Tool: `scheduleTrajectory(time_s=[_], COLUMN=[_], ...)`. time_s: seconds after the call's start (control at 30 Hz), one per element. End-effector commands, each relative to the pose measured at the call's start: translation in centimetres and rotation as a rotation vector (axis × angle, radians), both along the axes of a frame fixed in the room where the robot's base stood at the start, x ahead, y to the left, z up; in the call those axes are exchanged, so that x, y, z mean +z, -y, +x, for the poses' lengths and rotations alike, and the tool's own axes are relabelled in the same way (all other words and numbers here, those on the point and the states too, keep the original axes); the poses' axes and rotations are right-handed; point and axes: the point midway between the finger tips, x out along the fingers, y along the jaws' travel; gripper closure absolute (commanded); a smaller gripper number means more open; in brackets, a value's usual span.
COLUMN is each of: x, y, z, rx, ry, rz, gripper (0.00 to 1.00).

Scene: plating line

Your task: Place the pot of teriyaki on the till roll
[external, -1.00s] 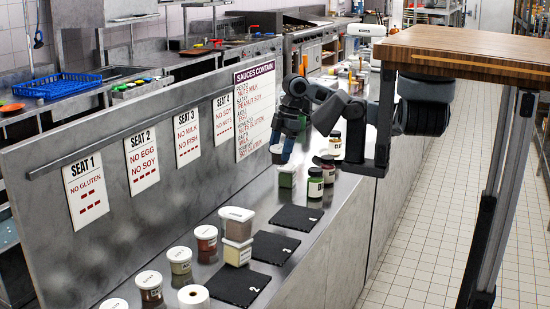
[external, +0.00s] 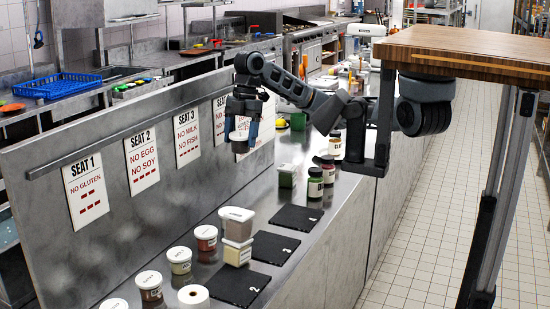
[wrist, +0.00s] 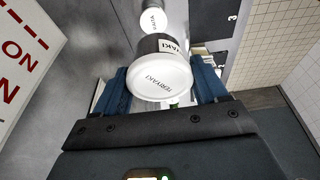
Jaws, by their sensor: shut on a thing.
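The pot of teriyaki (wrist: 160,80), with a white lid lettered TERIYAKI and a dark body, is held between the two blue fingers of my gripper (wrist: 163,88) in the wrist view. In the external view my gripper (external: 241,140) is raised above the counter, close to the seat panel, with the pot (external: 240,132) partly hidden between its fingers. The till roll (external: 193,296) is a white roll standing at the near end of the counter, at the bottom of the external view. It is well below and nearer the camera than my gripper.
Several lidded pots, including one with a red body (external: 206,237), stand around the till roll. The upright panel (external: 100,237) with seat signs borders the counter. Green pots (external: 315,184) stand farther back.

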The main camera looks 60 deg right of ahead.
Motion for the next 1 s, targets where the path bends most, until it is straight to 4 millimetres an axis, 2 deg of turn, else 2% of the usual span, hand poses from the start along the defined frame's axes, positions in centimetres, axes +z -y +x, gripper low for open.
scheduleTrajectory(time_s=[0.03,0.27,0.5,0.6,0.8,0.97,1.0], x=[0.0,0.0,-0.1,-0.2,-0.3,-0.4,-0.9], y=[-2.3,-11.6,-21.0,-24.4,-29.1,-31.5,-31.6], z=[0.0,-1.1,-4.2,-5.9,-8.8,-10.6,-10.7], rx=[0.064,0.346,0.639,0.752,0.911,1.001,1.007], ry=[-0.001,-0.002,-0.006,-0.010,-0.015,-0.019,-0.021], rz=[0.000,-0.001,0.000,0.001,0.002,0.004,0.005], gripper=[0.61,0.61,0.61,0.61,0.61,0.61,0.61])
